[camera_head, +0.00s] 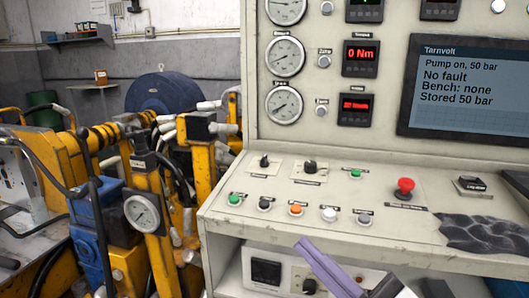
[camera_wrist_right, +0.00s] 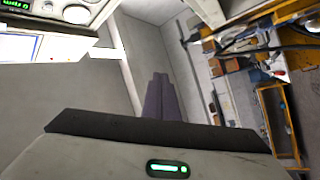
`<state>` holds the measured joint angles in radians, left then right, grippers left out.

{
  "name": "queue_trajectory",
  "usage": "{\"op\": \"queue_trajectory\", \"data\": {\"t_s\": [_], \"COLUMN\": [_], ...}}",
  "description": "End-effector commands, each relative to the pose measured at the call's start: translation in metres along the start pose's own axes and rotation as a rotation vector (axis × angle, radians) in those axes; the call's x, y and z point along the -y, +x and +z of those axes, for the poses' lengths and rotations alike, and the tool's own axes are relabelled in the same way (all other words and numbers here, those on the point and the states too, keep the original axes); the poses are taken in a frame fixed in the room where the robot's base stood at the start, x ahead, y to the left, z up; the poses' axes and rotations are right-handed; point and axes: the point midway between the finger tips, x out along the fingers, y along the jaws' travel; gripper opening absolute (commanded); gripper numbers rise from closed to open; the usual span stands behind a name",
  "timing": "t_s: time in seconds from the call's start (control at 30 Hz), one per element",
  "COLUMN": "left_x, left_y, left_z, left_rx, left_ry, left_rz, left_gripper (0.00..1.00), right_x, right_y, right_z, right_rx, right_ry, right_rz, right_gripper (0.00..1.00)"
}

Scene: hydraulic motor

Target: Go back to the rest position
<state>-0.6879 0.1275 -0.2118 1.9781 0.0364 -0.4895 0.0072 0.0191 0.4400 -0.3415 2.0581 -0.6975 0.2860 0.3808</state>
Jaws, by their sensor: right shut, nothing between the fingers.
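My right gripper (camera_head: 307,247) shows at the bottom of the head view, its purple fingers in front of the lower edge of the control panel (camera_head: 345,190). In the right wrist view its fingers (camera_wrist_right: 160,80) are together, with nothing held. My left gripper is in neither view. The panel's screen (camera_head: 466,90) reads "Pump on, 50 bar", "No fault", "Bench: none" and "Stored 50 bar".
The panel has a red mushroom button (camera_head: 404,187), knobs and small coloured buttons. A shelf below holds a white box with a dark display (camera_head: 266,273). A yellow hydraulic machine with a gauge (camera_head: 142,213) stands close on the left.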

Motion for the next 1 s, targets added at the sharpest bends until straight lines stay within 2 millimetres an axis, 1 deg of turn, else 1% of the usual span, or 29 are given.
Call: {"op": "queue_trajectory", "data": {"t_s": [0.03, 0.07, 0.1, 0.17, 0.2, 0.27, 0.3, 0.33, 0.37, 0.4, 0.47, 0.5, 0.6, 0.63, 0.7, 0.8, 1.0], "left_x": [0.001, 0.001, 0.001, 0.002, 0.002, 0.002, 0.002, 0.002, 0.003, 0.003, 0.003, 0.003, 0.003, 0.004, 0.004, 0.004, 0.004], "left_y": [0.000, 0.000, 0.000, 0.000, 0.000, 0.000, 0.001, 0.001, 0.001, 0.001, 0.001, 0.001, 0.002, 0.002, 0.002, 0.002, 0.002], "left_z": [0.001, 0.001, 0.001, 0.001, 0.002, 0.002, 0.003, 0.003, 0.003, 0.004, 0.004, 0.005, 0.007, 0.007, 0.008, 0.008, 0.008], "left_rx": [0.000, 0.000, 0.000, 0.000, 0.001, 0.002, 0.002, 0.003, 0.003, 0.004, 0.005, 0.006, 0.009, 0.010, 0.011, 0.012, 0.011], "left_ry": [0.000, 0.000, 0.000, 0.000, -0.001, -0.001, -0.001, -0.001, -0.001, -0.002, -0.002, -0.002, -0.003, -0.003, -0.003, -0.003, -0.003], "left_rz": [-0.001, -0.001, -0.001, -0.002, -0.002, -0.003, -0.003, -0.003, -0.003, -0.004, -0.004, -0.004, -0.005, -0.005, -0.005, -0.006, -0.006], "left_gripper": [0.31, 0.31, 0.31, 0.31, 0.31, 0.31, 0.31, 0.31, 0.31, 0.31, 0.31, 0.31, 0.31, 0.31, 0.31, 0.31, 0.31], "right_x": [0.015, 0.022, 0.034, 0.056, 0.072, 0.098, 0.117, 0.132, 0.146, 0.166, 0.194, 0.211, 0.245, 0.253, 0.267, 0.278, 0.279], "right_y": [-0.022, -0.035, -0.052, -0.082, -0.102, -0.135, -0.157, -0.174, -0.192, -0.214, -0.245, -0.264, -0.302, -0.310, -0.325, -0.337, -0.338], "right_z": [0.035, 0.053, 0.075, 0.103, 0.120, 0.139, 0.149, 0.154, 0.159, 0.163, 0.164, 0.163, 0.155, 0.153, 0.147, 0.142, 0.142], "right_rx": [0.141, 0.216, 0.312, 0.450, 0.540, 0.668, 0.752, 0.813, 0.872, 0.948, 1.052, 1.112, 1.232, 1.259, 1.307, 1.343, 1.347], "right_ry": [0.115, 0.165, 0.230, 0.321, 0.378, 0.459, 0.512, 0.552, 0.589, 0.639, 0.709, 0.749, 0.834, 0.855, 0.891, 0.918, 0.922], "right_rz": [0.051, 0.075, 0.100, 0.125, 0.137, 0.145, 0.145, 0.145, 0.141, 0.136, 0.122, 0.111, 0.086, 0.080, 0.066, 0.055, 0.054], "right_gripper": [0.00, 0.00, 0.00, 0.00, 0.00, 0.00, 0.00, 0.00, 0.00, 0.00, 0.00, 0.00, 0.00, 0.00, 0.00, 0.00, 0.00]}}
